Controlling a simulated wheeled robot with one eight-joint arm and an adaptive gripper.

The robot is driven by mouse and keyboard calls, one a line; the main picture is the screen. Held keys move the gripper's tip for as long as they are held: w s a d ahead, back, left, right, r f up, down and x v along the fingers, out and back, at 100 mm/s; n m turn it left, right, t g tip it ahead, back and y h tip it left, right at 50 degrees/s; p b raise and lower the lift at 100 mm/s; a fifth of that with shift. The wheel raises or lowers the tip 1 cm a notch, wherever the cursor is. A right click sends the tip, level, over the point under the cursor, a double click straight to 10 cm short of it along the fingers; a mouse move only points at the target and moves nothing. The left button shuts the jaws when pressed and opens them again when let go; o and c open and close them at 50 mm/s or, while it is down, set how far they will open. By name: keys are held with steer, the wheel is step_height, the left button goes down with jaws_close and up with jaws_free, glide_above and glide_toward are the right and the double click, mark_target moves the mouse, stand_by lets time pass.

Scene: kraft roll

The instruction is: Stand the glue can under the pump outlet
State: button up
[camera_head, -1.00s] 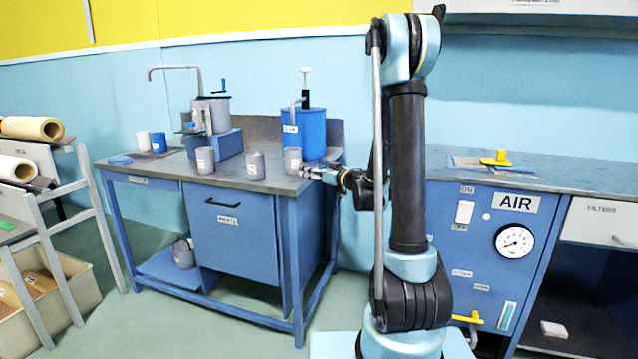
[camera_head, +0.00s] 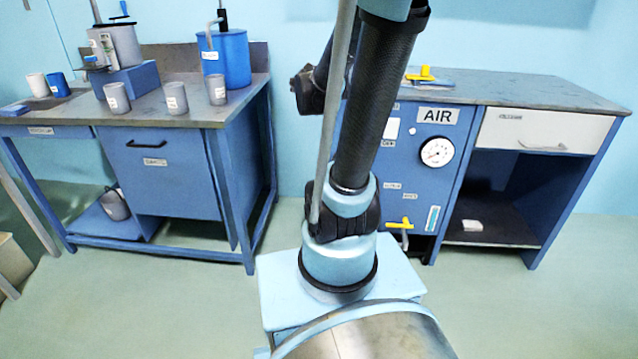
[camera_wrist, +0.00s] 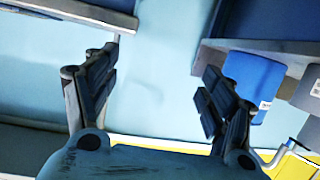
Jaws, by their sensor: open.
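Three grey cans, a left one (camera_head: 117,98), a middle one (camera_head: 176,98) and a right one (camera_head: 217,90), stand upright on the left bench; their labels are too small to read. A blue drum (camera_head: 235,62) with a pump (camera_head: 213,32) stands behind them. A grey pot (camera_head: 122,45) sits on a blue block to its left. I cannot tell which can is the glue can. My gripper (camera_wrist: 160,72) is open and empty in the wrist view, apart from everything; the blue drum (camera_wrist: 252,80) shows upside down at its right. The head view hides the gripper behind my arm.
A white cup (camera_head: 37,84) and a blue cup (camera_head: 58,84) stand at the bench's left. Another grey can (camera_head: 115,205) is on the lower shelf. An air cabinet (camera_head: 420,160) with a gauge stands right of my arm. Floor between the benches is clear.

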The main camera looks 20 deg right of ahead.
steer(key=s+d+f+g, duration=0.1)
steer(key=s+f+g, duration=0.75)
steer(key=s, duration=0.75)
steer(key=s+a+f+n+g+y, duration=0.1)
steer(key=s+a+f+g, duration=0.1)
steer(key=s, duration=0.6)
steer(key=s+a+f+n+g+y, duration=0.1)
steer(key=s+a+f+y, duration=0.1)
steer(key=s+a+f, duration=0.2)
steer(key=s+f, duration=0.3)
steer(key=s, duration=0.2)
steer(key=shift+g+y, duration=0.3)
steer(key=shift+g, duration=0.05)
steer(key=shift+a+f, duration=0.1)
